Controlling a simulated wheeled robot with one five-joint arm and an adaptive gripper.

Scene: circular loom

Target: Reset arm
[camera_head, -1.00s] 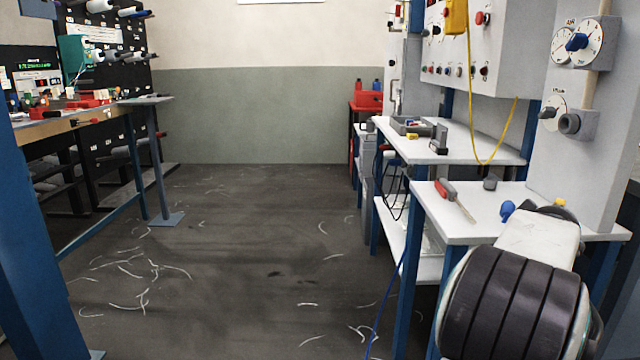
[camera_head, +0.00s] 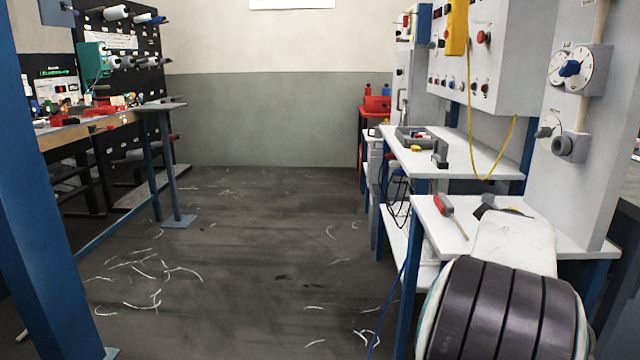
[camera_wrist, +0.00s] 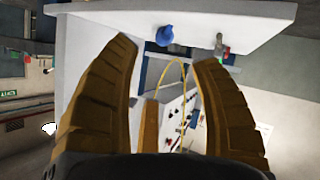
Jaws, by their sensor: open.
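My gripper (camera_wrist: 165,65) shows in the wrist view with its ribbed yellow-brown fingers spread apart and nothing between them. Beyond the fingers are the white shelf edge, a blue knob (camera_wrist: 165,35) and the control panel (camera_wrist: 180,120). In the head view my arm's dark banded joint and white link reach over the near white bench (camera_head: 430,212) at the lower right.
A red-handled tool (camera_head: 443,205) lies on the near bench. A grey tray (camera_head: 412,138) sits on the farther bench. A dial panel (camera_head: 585,150) stands close to the arm. A blue post (camera_head: 45,200) is at the left. The floor (camera_head: 250,250) between is open, with scattered white strands.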

